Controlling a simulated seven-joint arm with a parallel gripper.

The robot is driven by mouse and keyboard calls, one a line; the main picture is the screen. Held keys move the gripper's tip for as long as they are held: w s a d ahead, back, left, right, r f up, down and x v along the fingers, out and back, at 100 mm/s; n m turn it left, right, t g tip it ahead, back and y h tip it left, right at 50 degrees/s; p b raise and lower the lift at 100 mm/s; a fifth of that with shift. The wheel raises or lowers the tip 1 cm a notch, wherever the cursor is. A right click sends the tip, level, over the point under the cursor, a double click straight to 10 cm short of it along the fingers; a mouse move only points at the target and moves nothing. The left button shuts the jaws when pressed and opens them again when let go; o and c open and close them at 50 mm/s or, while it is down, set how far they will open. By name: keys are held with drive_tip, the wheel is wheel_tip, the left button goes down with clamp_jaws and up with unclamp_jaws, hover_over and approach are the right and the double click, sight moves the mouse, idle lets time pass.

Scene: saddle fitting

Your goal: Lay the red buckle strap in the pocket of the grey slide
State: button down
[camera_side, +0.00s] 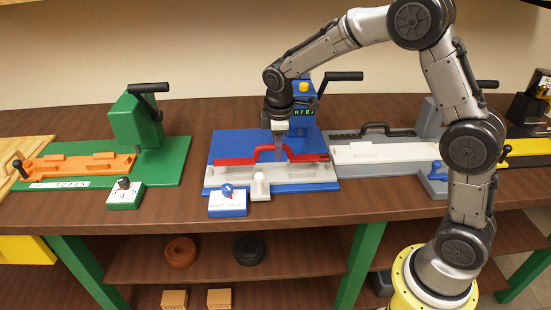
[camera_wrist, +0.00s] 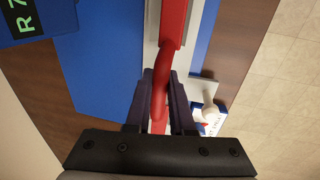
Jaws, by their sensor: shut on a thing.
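The red buckle strap (camera_side: 310,157) is a long bar with a raised handle in its middle. It lies along the grey slide (camera_side: 215,178) of the blue station; I cannot tell whether it is fully down in the pocket. My gripper (camera_side: 278,150) points down and is shut on the strap's handle. In the wrist view, the strap (camera_wrist: 173,25) runs up from between the fingers of my gripper (camera_wrist: 162,100), with the pale slide (camera_wrist: 151,30) beside and beneath it. The fingers hide part of the handle and the pocket.
The slide sits on a blue base (camera_side: 228,142) with a white knob (camera_side: 261,186) and a blue-knobbed box (camera_side: 227,203) in front. A black lever (camera_side: 342,76) stands behind. A green station (camera_side: 165,172) is at left, a grey one (camera_side: 385,170) at right.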

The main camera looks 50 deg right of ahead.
drive_tip(key=shift+w+f, duration=0.3)
drive_tip(key=shift+f, duration=0.05)
drive_tip(key=shift+w+f, duration=0.15)
drive_tip(key=shift+f, duration=1.5)
drive_tip(key=shift+f, duration=0.15)
drive_tip(key=c, duration=0.8)
unclamp_jaws()
drive_tip(key=r, duration=0.4)
drive_tip(key=s+a+r, duration=0.1)
drive_tip(key=r, duration=0.7)
drive_tip(key=shift+s+a+r, duration=0.1)
drive_tip(key=shift+s+a, duration=0.2)
drive_tip(key=shift+s, duration=0.1)
